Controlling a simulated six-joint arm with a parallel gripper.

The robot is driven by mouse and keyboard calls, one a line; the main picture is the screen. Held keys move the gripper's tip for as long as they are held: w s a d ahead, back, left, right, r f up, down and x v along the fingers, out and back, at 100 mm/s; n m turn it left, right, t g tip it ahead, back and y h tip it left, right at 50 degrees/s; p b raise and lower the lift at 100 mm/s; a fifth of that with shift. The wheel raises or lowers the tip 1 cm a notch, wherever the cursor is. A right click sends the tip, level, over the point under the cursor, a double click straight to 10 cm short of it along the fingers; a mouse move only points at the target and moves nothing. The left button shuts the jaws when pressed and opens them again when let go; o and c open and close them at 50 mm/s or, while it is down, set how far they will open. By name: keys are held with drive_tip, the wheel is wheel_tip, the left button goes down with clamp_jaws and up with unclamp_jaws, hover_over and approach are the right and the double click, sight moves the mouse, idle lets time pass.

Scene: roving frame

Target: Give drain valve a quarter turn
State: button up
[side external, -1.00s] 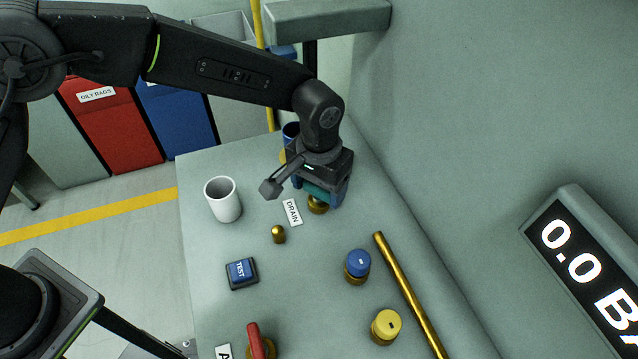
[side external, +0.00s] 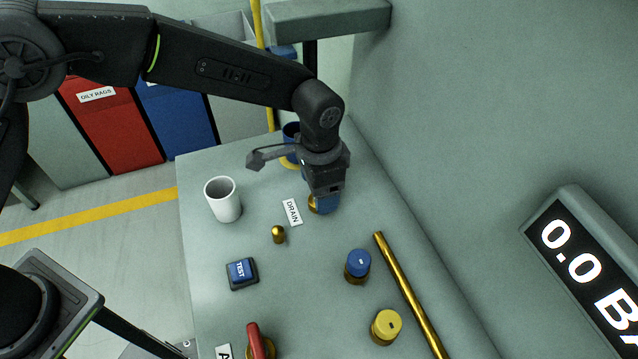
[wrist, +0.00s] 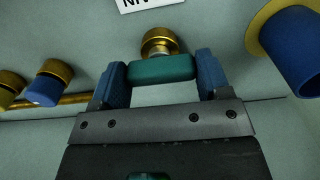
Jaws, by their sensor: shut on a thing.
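The drain valve has a brass base (wrist: 158,42) and a teal bar handle (wrist: 160,70) in the wrist view. My gripper (wrist: 161,77) has its two blue fingers on the two ends of the handle, shut on it. In the side external view, my gripper (side external: 325,201) points down at the valve behind the DRAIN label (side external: 292,212). A bit of the brass base shows beside the fingers there, and the handle is hidden.
A white cup (side external: 223,200) stands left of the label. A brass knob (side external: 278,234), a blue TEST button (side external: 241,273), a red handle (side external: 255,342), blue (side external: 358,263) and yellow (side external: 387,324) capped fittings and a brass pipe (side external: 405,288) lie nearer. A blue cylinder (side external: 291,140) stands behind.

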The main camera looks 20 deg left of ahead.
idle(0.4)
drive_tip(key=o, duration=0.9)
drive_tip(key=shift+r, duration=0.1)
wheel_tip(320, 180, up, 14)
drive_tip(key=shift+f, duration=0.15)
